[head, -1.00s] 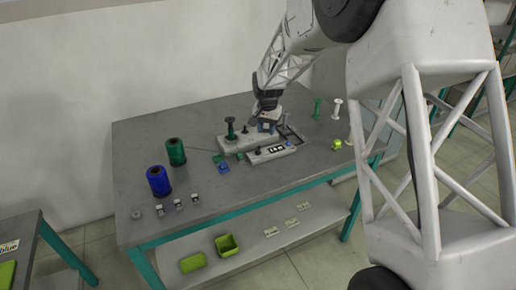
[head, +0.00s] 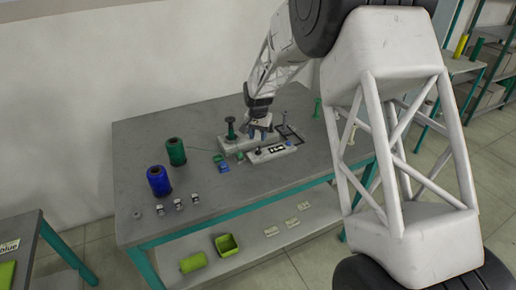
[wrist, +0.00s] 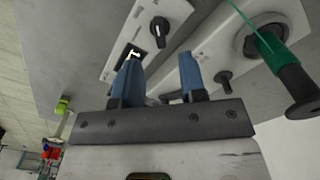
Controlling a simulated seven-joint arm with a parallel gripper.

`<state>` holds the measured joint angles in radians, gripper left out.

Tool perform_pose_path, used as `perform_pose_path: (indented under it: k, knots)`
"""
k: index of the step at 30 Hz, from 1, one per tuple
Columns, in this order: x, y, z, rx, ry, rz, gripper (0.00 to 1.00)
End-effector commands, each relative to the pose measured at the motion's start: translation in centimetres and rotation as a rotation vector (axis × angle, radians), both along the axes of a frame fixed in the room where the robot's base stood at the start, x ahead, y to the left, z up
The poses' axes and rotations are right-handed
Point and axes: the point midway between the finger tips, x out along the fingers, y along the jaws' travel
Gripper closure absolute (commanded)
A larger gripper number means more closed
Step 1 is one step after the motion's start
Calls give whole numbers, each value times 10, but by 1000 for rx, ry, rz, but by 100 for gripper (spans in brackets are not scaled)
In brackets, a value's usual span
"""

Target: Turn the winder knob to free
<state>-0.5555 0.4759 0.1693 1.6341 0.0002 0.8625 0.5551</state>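The winder is a pale block (head: 233,144) with a dark spindle post (head: 231,128) in the head view; a green thread (wrist: 266,42) runs at the post in the wrist view. A lower pale panel (head: 272,153) lies in front of it. In the wrist view, one black pointer knob (wrist: 160,27) sits on the panel with a dark window, and another dark knob (wrist: 222,78) sits by the winder block. I cannot tell which is the winder knob. My gripper (wrist: 160,60) is open, its two blue fingers apart with no object visibly gripped. The panel's pointer knob appears just beyond the fingertips, between them.
A blue spool (head: 158,181) and a green spool (head: 176,152) stand at the left of the table (head: 200,115). Small blue (head: 223,168) and green pieces lie left of the panel. Small metal parts (head: 195,198) lie near the front edge. The back left is clear.

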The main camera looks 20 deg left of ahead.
Motion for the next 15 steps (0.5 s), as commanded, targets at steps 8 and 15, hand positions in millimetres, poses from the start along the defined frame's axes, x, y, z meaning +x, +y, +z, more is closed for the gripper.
perform_pose_path:
  k: [8, 15]
  knots:
    - [-1, 0, -33, -1, 2, 0, 62]
    - [0, 0, -57, 0, 1, 0, 62]
